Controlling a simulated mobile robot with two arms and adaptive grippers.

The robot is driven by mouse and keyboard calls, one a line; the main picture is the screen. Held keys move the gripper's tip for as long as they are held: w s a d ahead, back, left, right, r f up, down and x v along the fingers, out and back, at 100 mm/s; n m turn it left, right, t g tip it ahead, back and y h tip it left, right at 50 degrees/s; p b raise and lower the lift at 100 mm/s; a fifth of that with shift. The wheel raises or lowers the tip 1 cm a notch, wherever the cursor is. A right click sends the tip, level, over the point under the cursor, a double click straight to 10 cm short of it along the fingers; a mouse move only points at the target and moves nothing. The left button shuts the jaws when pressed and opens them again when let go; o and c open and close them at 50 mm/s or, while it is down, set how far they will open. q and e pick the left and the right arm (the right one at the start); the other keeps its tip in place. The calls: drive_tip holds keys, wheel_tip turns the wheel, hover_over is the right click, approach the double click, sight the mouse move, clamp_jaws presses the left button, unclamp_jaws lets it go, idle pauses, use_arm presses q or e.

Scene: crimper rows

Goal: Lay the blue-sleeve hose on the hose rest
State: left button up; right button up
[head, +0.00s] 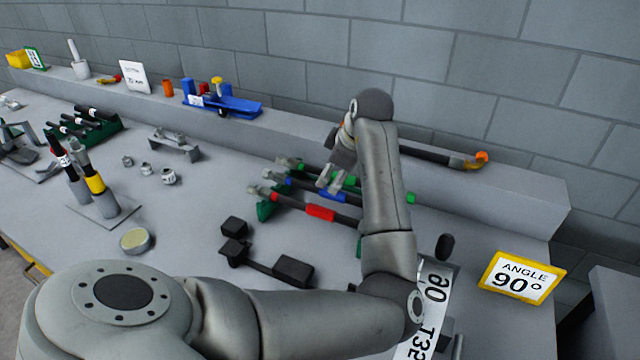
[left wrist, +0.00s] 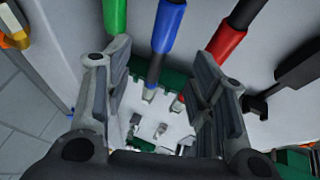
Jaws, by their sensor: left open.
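The blue-sleeve hose (left wrist: 168,28) lies between a green-sleeve hose (left wrist: 116,14) and a red-sleeve hose (left wrist: 226,42) in the left wrist view. In the head view its blue sleeve (head: 334,197) is partly hidden by my gripper. The hoses lie side by side on a green rack (head: 265,210). My left gripper (head: 330,181) is open and above the hoses. In the wrist view the blue sleeve shows between the open fingers (left wrist: 160,65), not gripped. A low grey stand with raised ends (head: 180,149), apparently the hose rest, is empty farther left. My right gripper is out of view.
Grey fittings (head: 168,177) lie in front of the stand. A black tool (head: 292,270) lies in front of the hoses. A raised ledge (head: 510,185) runs along the wall, with a dark hose (head: 425,153) on it.

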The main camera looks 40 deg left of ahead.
sight(325, 189)
use_arm(q)
drive_tip(key=x, duration=0.7)
drive_tip(key=shift+s+f+p, duration=0.15)
drive_tip(key=shift+f+p, duration=0.05)
drive_tip(key=shift+p, duration=0.1)
drive_tip(key=shift+a+f, duration=0.2)
drive_tip(key=shift+f, duration=0.15)
drive_tip(key=shift+d, duration=0.1)
drive_tip(key=shift+c, duration=1.4)
drive_tip(key=shift+r, duration=0.15)
clamp_jaws()
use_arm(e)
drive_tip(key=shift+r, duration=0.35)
